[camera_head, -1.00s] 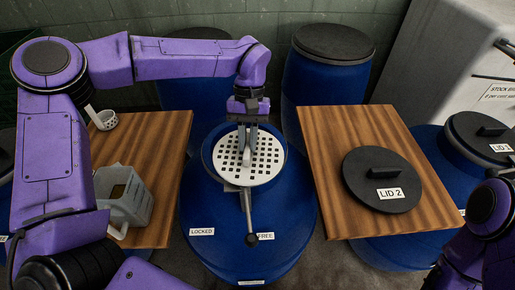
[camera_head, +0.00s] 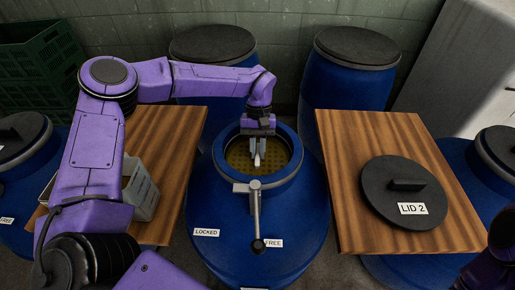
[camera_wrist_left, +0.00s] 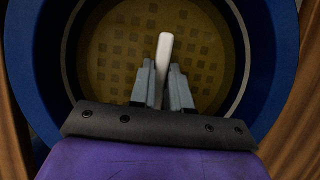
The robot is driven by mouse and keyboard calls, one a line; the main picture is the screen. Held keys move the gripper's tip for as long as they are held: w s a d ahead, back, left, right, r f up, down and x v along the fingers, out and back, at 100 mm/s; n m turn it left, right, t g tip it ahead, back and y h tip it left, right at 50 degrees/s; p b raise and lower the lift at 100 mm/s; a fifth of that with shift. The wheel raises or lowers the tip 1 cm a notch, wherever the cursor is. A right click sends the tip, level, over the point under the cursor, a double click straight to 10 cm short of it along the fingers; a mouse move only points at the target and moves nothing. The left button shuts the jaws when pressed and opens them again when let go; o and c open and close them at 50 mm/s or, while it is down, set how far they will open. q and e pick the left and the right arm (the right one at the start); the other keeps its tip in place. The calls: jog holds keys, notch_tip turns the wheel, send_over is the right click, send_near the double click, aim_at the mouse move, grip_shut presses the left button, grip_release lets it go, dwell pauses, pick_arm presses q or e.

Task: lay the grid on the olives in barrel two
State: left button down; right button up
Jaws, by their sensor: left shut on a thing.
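Barrel two (camera_head: 212,258) is the open blue barrel in the middle. The grid (camera_head: 238,158) is a round plate with square holes and an upright white handle. It is inside the barrel mouth, tinted yellow-brown as if under liquid; it also shows in the left wrist view (camera_wrist_left: 110,65). My left gripper (camera_head: 257,158) reaches down into the mouth and is shut on the grid's white handle (camera_wrist_left: 164,50). The olives cannot be made out. Whether the grid touches them is hidden. My right gripper is out of view; only a bit of my right arm shows at lower right.
The black lid marked LID 2 (camera_head: 398,190) lies on the right wooden board (camera_head: 350,150). A lever (camera_head: 256,215) on the barrel front hangs between the LOCKED and FREE labels, by FREE. A grey jug (camera_head: 143,190) stands on the left board (camera_head: 180,150). Closed barrels stand around.

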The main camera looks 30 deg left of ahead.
pick_arm(q)
jog(key=shift+d, duration=0.1)
jog(key=c, duration=1.1)
grip_release()
jog(key=shift+f, duration=0.1)
jog(key=v, duration=1.2)
jog(key=shift+r, duration=0.25)
jog(key=shift+s, duration=0.1)
